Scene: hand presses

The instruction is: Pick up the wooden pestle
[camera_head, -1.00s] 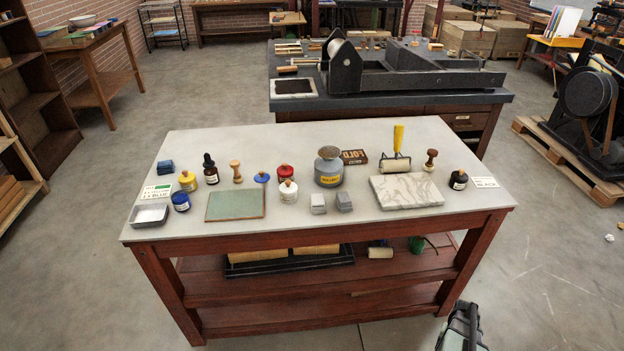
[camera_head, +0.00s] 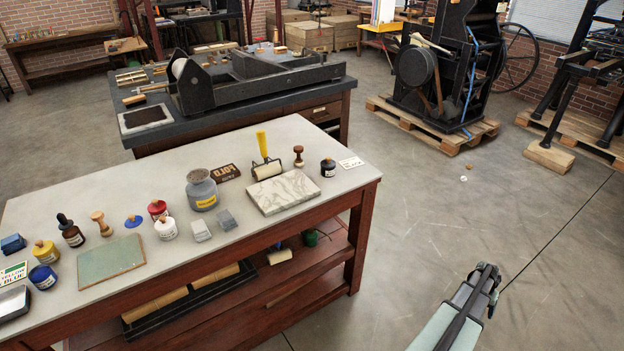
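A light wooden pestle-shaped piece (camera_head: 101,222) stands upright on the table's left part, between a dark dropper bottle (camera_head: 70,231) and a small blue-lidded piece (camera_head: 133,222). A darker brown turned wooden piece (camera_head: 298,156) stands upright near the right end, behind the marble slab (camera_head: 283,192); I cannot tell for sure which of the two is the pestle. My gripper (camera_head: 490,270) is over the floor, right of the table and far from both pieces. Nothing shows in it. Its fingertips are too small and angled to show a gap.
The grey table (camera_head: 215,236) also bears a large grey jar (camera_head: 201,190), a yellow-handled roller (camera_head: 265,165), red, white, yellow and blue pots, a green plate (camera_head: 111,261) and two grey blocks. A dark bench (camera_head: 240,98) stands behind.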

